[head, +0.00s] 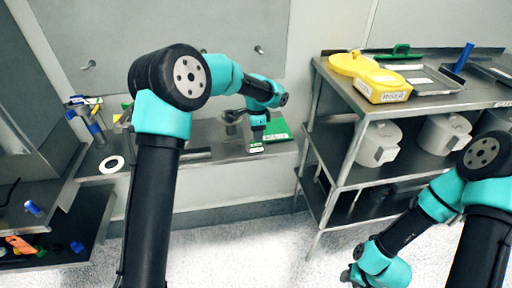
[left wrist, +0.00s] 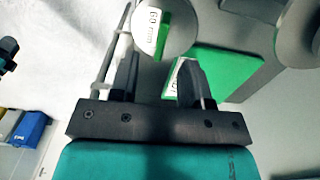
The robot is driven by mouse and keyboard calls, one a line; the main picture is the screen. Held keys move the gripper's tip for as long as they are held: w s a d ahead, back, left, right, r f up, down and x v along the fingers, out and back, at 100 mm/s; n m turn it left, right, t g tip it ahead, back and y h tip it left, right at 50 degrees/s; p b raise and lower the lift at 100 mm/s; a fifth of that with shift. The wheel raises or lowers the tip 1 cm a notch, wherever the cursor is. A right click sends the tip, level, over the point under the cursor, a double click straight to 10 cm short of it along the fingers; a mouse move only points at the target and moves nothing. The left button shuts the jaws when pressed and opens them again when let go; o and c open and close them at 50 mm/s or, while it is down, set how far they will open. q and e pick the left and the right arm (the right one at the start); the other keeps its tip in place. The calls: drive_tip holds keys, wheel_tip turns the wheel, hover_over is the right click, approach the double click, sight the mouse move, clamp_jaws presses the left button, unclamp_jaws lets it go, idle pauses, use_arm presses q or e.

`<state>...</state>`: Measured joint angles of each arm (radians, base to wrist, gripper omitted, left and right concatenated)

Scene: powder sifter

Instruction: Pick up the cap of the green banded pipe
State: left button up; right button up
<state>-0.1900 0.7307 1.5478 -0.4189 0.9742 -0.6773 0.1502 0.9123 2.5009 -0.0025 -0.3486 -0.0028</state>
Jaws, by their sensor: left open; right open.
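My left gripper (head: 257,137) reaches down over the back counter, beside a green panel (head: 277,130). In the left wrist view its two dark fingers (left wrist: 158,60) are apart, with nothing clearly held between them. A round grey piece with a white size label and a green band (left wrist: 178,28) shows just beyond the fingertips; it may be the green banded pipe's cap, but I cannot tell. A second white label on green (left wrist: 176,76) shows by the right finger. My right gripper (head: 354,275) is low at the right, open, its fingers hard to see.
A steel shelf unit at the right holds a yellow container (head: 376,84) on top and white tubs (head: 379,143) below. A white ring (head: 111,164) lies on the counter's left part. Blue-capped tubes (head: 94,128) stand at the far left. The floor in front is clear.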

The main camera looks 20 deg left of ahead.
sight(256, 145)
use_arm(q)
drive_tip(key=shift+f, duration=2.6)
drive_tip(key=shift+c, duration=0.2)
clamp_jaws()
